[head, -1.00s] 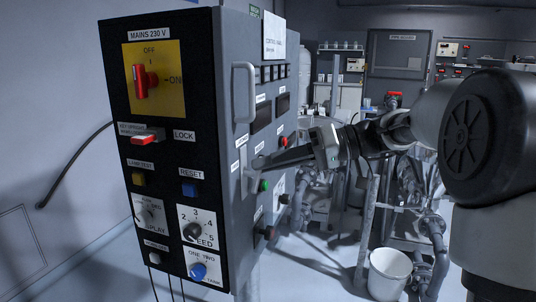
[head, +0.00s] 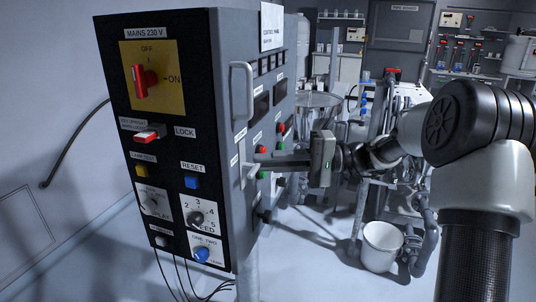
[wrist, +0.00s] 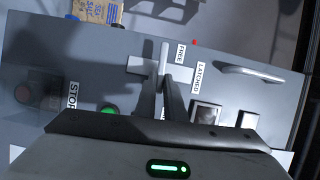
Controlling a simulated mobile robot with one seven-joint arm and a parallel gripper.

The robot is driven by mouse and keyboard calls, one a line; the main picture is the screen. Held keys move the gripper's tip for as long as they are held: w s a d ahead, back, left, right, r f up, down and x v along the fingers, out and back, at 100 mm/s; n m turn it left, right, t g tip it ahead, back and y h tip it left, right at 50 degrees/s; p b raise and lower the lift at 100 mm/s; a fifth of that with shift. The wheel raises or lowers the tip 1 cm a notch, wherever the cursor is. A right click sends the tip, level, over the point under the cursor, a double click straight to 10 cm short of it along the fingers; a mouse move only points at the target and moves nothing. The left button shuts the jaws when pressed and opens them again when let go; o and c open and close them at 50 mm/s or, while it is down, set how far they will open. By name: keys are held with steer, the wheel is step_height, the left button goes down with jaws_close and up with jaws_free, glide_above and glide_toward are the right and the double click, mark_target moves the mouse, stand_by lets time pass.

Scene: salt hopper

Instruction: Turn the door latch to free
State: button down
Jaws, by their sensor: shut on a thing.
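The door latch (wrist: 164,54) shows in the wrist view as a pale metal cross-shaped piece on the grey cabinet door. One bar runs up the picture between my fingertips, the other runs across. A FREE label (wrist: 181,53) is beside the upper end; a LATCHED label (wrist: 200,77) is near the right end. I cannot tell which mark the latch points to. My gripper (wrist: 169,78) is shut on the latch. In the head view my gripper (head: 254,164) reaches the door from the right, its fingers partly covering the latch.
The control cabinet (head: 222,75) has a door handle (head: 241,92) above the latch. A green button (wrist: 109,109) and a red button (wrist: 22,94) are close by. A white bucket (head: 382,246) stands on the floor at right, near pipes.

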steer(key=shift+f+m, duration=0.1)
steer(key=shift+m, duration=0.4)
steer(key=c, duration=1.8)
jaws_free()
steer(key=shift+c, duration=0.2)
steer(key=shift+d, duration=0.1)
steer(key=d+p, duration=0.1)
steer(key=d, duration=1.6)
steer(key=shift+w+d, duration=0.15)
steer(key=shift+w, duration=0.2)
